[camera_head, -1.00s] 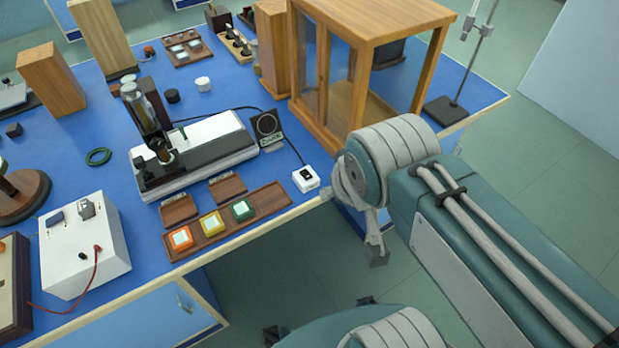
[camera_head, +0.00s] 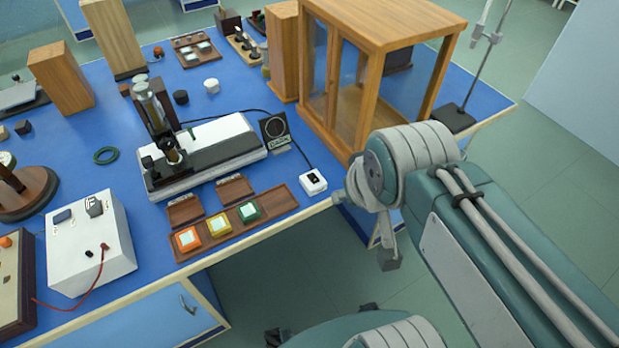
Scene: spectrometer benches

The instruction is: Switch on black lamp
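A small black upright panel with a round ring on its face (camera_head: 275,130) stands on the blue bench, right of a black and white instrument; it may be the black lamp. A dark cable runs near it to a white switch box (camera_head: 313,183) with a black rocker at the bench's front edge. The rocker's position is too small to tell. My gripper (camera_head: 388,258) seems to hang beyond the bench edge, right of the switch box, partly hidden by my arm. Its fingers are not clear.
A wooden tray (camera_head: 282,205) with orange, yellow and green square buttons lies left of the switch box. A wood and glass case (camera_head: 395,35) stands behind my arm. A white box with a red lead (camera_head: 88,245) sits at left.

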